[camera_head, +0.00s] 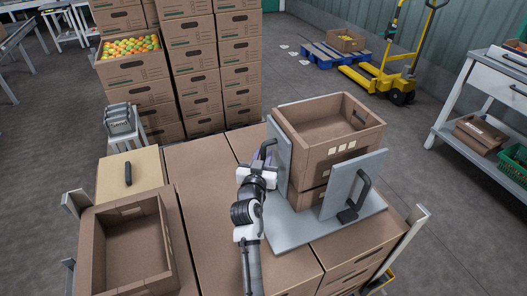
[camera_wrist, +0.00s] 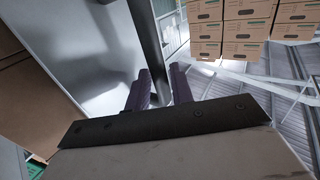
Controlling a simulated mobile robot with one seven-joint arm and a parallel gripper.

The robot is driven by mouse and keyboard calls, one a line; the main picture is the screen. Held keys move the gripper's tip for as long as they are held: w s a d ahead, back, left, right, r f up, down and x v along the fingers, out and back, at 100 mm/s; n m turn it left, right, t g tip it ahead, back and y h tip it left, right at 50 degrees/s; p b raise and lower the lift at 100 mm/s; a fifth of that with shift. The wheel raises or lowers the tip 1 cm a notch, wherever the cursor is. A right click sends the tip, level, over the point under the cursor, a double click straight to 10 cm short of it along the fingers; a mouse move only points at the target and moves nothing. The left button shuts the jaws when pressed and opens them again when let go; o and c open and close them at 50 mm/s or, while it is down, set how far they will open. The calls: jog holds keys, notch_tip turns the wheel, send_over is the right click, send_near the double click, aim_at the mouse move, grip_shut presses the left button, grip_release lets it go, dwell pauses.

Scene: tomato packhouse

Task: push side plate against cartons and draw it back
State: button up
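Two stacked brown cartons, the top one open (camera_head: 354,150), stand on a grey base plate (camera_head: 290,232). A grey side plate (camera_head: 280,150) stands upright close along their left side; I cannot tell whether it touches them. A second grey side plate (camera_head: 335,196) with a dark handle stands upright at their front right. My gripper (camera_head: 268,158) is at the left side plate's handle. In the wrist view the dark handle bar (camera_wrist: 146,30) passes between my fingers (camera_wrist: 161,85), which appear closed on it; the plate's pale face (camera_wrist: 95,55) lies to the left.
The supporting surface is brown carton tops (camera_head: 200,215), with an open empty carton (camera_head: 125,250) at front left and a tan box (camera_head: 112,178) with a black handle behind it. Tall carton stacks (camera_head: 195,65) stand behind. A yellow pallet truck (camera_head: 380,75) and a shelf bench (camera_head: 490,75) are right.

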jog(key=shift+w+d, duration=0.1)
jog(key=shift+w, duration=0.5)
grip_shut()
jog(key=s+a+b, duration=0.3)
jog(key=a+b, duration=0.1)
jog(key=a, duration=0.4)
jog(key=shift+s+a+b, duration=0.15)
jog(key=shift+s+b, duration=0.05)
jog(key=shift+b, duration=0.15)
jog(key=shift+f, duration=0.1)
